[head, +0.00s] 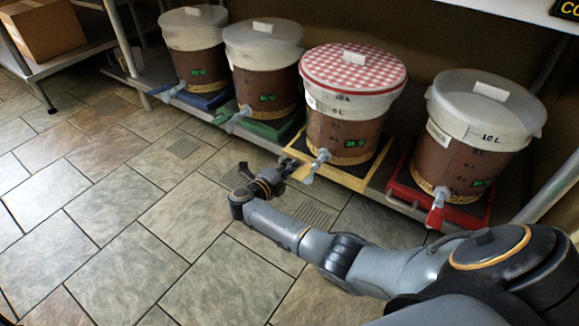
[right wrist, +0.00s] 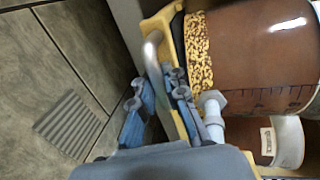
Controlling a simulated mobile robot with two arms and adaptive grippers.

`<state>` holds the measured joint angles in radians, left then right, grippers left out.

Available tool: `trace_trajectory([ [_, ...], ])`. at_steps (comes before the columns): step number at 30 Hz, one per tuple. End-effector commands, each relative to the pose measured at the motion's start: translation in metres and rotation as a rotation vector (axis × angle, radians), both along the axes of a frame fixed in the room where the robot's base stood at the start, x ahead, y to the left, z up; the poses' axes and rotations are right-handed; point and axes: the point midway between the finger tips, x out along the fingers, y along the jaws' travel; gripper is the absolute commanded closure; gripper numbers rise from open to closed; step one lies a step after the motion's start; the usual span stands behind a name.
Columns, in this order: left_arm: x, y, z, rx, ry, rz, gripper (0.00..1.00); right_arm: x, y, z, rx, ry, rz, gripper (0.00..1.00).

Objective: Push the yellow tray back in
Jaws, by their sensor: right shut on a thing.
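The yellow tray (head: 350,180) is on the low shelf under a brown-filled bucket with a red checkered cover (head: 352,120). Its front rim lies at about the shelf's front edge; I cannot tell exactly how far out it sits. My right gripper (head: 284,172) is low at the tray's front left. In the right wrist view, the gripper (right wrist: 160,88) is shut on the tray's metal handle (right wrist: 152,55), close to the yellow rim (right wrist: 156,24). The bucket's pale tap (head: 316,166) hangs over the tray's front, close to the fingers. My left gripper is not in view.
Buckets on a blue tray (head: 205,99) and a green tray (head: 270,131) stand to the left. The tiled floor (head: 110,205) in front is clear, with a drain grate (head: 312,212).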

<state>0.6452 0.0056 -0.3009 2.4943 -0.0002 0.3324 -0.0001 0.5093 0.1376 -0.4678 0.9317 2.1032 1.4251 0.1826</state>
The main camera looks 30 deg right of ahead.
Motion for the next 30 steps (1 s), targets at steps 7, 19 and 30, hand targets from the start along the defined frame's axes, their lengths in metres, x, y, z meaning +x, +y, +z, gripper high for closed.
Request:
trace_trajectory([
  [7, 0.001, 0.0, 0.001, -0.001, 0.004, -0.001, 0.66, 0.008, -0.015, 0.004, 0.001, -0.008, -0.003, 1.0],
  [19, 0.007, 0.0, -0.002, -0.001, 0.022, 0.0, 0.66, 0.009, -0.022, 0.002, -0.005, -0.001, 0.001, 1.0],
  [30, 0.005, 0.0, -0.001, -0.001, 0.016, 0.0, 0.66, 0.009, -0.022, 0.001, -0.004, 0.001, 0.0, 0.65],
])
